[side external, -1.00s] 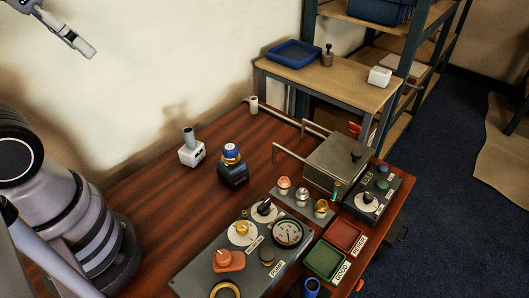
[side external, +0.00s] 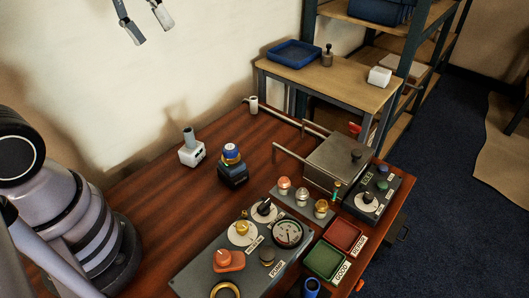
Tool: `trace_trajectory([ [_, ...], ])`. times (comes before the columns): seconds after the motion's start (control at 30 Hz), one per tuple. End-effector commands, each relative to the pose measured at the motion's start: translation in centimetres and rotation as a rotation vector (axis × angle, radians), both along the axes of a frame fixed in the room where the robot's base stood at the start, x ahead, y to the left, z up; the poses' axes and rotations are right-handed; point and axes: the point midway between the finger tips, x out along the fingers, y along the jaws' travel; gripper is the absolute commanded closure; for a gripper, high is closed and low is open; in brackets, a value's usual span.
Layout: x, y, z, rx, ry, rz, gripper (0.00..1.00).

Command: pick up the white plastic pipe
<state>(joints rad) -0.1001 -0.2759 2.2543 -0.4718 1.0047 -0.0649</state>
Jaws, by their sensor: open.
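A short white upright cylinder, which looks like the white plastic pipe (side external: 253,104), stands near the back edge of the dark red wooden table (side external: 150,205). My gripper (side external: 149,25) is at the top left of the side external view, its two fingers apart with nothing between them. It is high above the table, well to the left of the pipe and clear of it. The upper part of the gripper is cut off by the frame.
A white block (side external: 192,155) with a grey-green tube and a dark block (side external: 233,175) with a blue-topped fitting stand mid-table. A metal box (side external: 337,160), control panels (side external: 240,262), and red (side external: 342,236) and green (side external: 324,260) trays fill the right and front. Table left of the blocks is clear.

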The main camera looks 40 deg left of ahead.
Motion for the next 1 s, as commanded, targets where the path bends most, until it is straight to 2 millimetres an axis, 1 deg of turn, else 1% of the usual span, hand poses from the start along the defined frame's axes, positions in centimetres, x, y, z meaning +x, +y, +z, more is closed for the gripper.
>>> trace_trajectory([
  [0.03, 2.4, -0.5, -0.5, -0.092, 0.067, 0.060, 0.41],
  [0.13, 7.2, -1.4, -1.3, -0.277, 0.170, 0.182, 0.41],
  [0.17, 8.7, -1.5, -1.6, -0.335, 0.199, 0.221, 0.41],
  [0.2, 10.7, -1.6, -2.2, -0.409, 0.238, 0.270, 0.41],
  [0.27, 13.7, -1.5, -3.2, -0.522, 0.293, 0.350, 0.41],
  [0.3, 15.8, -1.3, -4.0, -0.597, 0.326, 0.404, 0.41],
  [0.37, 18.8, -0.7, -5.4, -0.709, 0.373, 0.485, 0.41],
  [0.4, 20.8, -0.1, -6.5, -0.785, 0.403, 0.541, 0.41],
  [0.47, 23.7, 0.9, -8.4, -0.898, 0.440, 0.626, 0.41],
  [0.5, 25.5, 1.8, -9.8, -0.974, 0.463, 0.683, 0.41],
  [0.57, 28.1, 3.3, -12.2, -1.086, 0.493, 0.771, 0.41],
  [0.6, 29.7, 4.5, -13.9, -1.163, 0.508, 0.830, 0.41],
  [0.67, 31.7, 6.4, -16.8, -1.276, 0.527, 0.919, 0.41],
  [0.7, 32.9, 7.8, -18.8, -1.349, 0.533, 0.979, 0.41],
  [0.77, 34.2, 9.9, -21.8, -1.454, 0.538, 1.064, 0.41],
  [0.8, 34.8, 11.2, -23.8, -1.518, 0.537, 1.116, 0.41],
  [0.9, 35.6, 13.9, -27.7, -1.642, 0.523, 1.217, 0.41],
  [1.0, 35.8, 15.5, -30.1, -1.718, 0.510, 1.278, 0.41],
])
